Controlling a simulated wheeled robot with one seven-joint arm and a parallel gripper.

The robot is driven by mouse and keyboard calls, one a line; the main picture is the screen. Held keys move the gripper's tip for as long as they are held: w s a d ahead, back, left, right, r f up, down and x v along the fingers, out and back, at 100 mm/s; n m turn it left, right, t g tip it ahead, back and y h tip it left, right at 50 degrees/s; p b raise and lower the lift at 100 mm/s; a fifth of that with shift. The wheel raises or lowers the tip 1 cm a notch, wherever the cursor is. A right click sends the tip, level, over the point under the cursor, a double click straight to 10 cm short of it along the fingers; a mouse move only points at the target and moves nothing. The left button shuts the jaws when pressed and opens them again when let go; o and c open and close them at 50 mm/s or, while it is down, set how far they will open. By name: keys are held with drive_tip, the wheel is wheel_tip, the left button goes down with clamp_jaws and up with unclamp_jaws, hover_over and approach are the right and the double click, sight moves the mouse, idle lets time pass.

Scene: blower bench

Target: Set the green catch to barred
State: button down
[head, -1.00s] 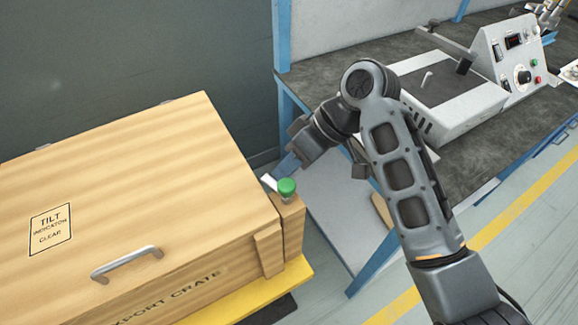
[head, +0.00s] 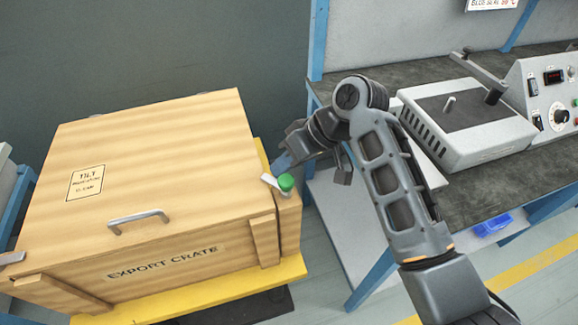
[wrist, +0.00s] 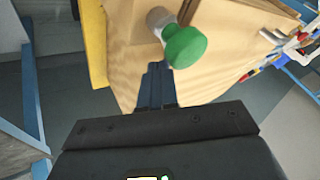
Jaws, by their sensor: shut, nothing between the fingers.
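The green catch (head: 286,182) sits on a wooden block at the right end of the export crate (head: 170,180). It has a round green knob and a pale bar pointing left and slightly up toward the lid. In the wrist view the green knob (wrist: 185,46) is large, just beyond the fingertips, with its pale grey part at its upper left. My gripper (head: 282,162) is shut and empty, just behind the catch in the head view. Its dark fingers (wrist: 156,72) lie close together near the knob. I cannot tell whether they touch it.
The crate has a metal handle (head: 138,219) and a tilt label (head: 86,182), and stands on a yellow base (head: 200,296). A workbench (head: 480,205) with a grey machine (head: 468,125) stands to the right. Floor shows between bench and crate.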

drive_tip(key=shift+s+a+p, duration=0.25)
drive_tip(key=shift+a+p, duration=0.35)
drive_tip(key=shift+p, duration=0.05)
drive_tip(key=shift+a, duration=0.1)
idle(0.3)
idle(0.4)
drive_tip(key=shift+s+d+f+p, duration=0.15)
drive_tip(key=shift+s+d+p, duration=0.1)
drive_tip(key=shift+d+p, duration=0.45)
drive_tip(key=shift+d, duration=0.1)
